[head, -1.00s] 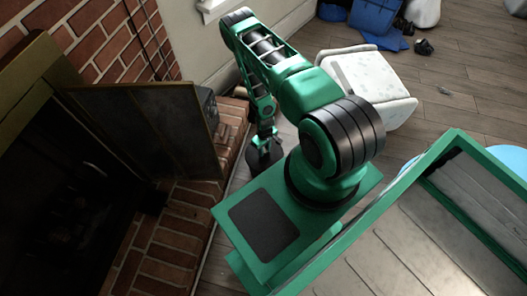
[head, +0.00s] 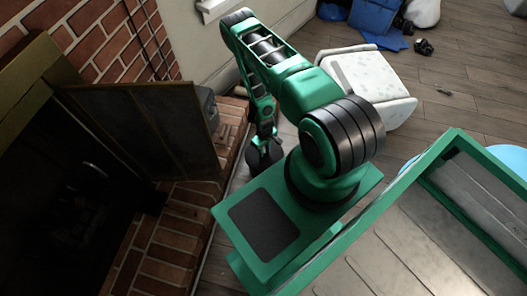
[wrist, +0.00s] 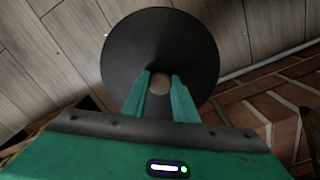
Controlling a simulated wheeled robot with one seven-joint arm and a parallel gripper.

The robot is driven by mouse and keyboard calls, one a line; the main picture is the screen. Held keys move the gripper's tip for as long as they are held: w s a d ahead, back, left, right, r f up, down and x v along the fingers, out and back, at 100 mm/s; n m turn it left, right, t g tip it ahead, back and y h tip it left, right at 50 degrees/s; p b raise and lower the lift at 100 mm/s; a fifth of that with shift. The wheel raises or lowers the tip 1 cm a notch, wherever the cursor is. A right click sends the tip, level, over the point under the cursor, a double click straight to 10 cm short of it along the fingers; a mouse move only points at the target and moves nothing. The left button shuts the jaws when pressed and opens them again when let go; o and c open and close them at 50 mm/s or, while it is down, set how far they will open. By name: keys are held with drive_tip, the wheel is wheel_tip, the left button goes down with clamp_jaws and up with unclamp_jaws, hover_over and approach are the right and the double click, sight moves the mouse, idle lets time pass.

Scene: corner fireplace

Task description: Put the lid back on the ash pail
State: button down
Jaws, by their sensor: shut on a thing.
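My gripper (wrist: 160,88) is shut on the light round knob (wrist: 160,84) of a dark, round lid (wrist: 160,40). The lid's disc fills the top middle of the wrist view, beyond the fingertips. In the head view my gripper (head: 264,134) hangs low at the end of the arm, with the dark lid (head: 266,160) just below it, near the brick hearth's edge. I cannot make out the ash pail in either view; the lid and my arm hide part of the floor there.
The brick hearth (head: 178,235) and a dark, open fire screen (head: 150,125) are at the left. A white speckled box-like seat (head: 375,85) stands behind my arm. A blue container (head: 375,15) is at the back.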

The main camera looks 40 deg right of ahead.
idle(0.3)
drive_tip(key=c, duration=0.9)
unclamp_jaws()
drive_tip(key=shift+w+r, duration=0.1)
drive_tip(key=shift+r, duration=3.4)
clamp_jaws()
